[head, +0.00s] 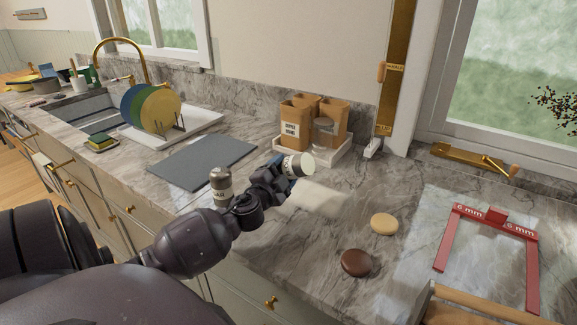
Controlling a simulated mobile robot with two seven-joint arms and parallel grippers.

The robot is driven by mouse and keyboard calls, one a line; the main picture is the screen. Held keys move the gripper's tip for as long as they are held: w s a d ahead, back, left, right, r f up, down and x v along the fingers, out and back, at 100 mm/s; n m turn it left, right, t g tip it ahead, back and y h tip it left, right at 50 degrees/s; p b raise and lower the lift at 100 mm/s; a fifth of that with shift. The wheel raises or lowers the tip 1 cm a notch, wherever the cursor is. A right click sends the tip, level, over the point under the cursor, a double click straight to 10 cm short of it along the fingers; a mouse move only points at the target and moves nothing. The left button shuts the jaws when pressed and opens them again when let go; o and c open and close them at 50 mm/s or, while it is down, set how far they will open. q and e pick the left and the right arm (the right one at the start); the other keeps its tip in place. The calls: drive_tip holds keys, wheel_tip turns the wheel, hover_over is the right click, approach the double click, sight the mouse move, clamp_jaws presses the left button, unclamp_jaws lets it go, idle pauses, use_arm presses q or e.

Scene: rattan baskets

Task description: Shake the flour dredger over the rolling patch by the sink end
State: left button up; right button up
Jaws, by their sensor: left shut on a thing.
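My left gripper (281,176) is shut on a cream shaker, the likely flour dredger (300,165), and holds it tipped onto its side above the counter. Its pale end points right; the gripper hides its other end, and no label shows. A pale patch (322,199) lies on the grey marble counter just below and right of the gripper. I cannot tell whether it is flour or light. A second shaker (221,188), with a dark band and partly readable letters, stands upright just left of the gripper. My right gripper is out of view.
The sink (88,112) is at the far left, with a plate rack (180,128) beside it and a grey mat (203,158) nearer. A tray (337,157) holds paper bags and a jar. Tan (384,223) and brown (355,262) discs and a red frame (448,238) lie right.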

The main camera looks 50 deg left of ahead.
sight(296, 177)
use_arm(q)
drive_tip(key=shift+s+d, duration=0.1)
drive_tip(key=shift+s, duration=0.4)
drive_tip(key=shift+s+d+r, duration=0.1)
drive_tip(key=shift+d+r, duration=0.05)
drive_tip(key=shift+d, duration=0.15)
drive_tip(key=d, duration=0.2)
drive_tip(key=w+d+p, duration=0.1)
drive_tip(key=d, duration=0.1)
drive_tip(key=w+d, duration=0.3)
drive_tip(key=d, duration=0.9)
drive_tip(key=shift+d, duration=0.2)
drive_tip(key=shift+a, duration=0.15)
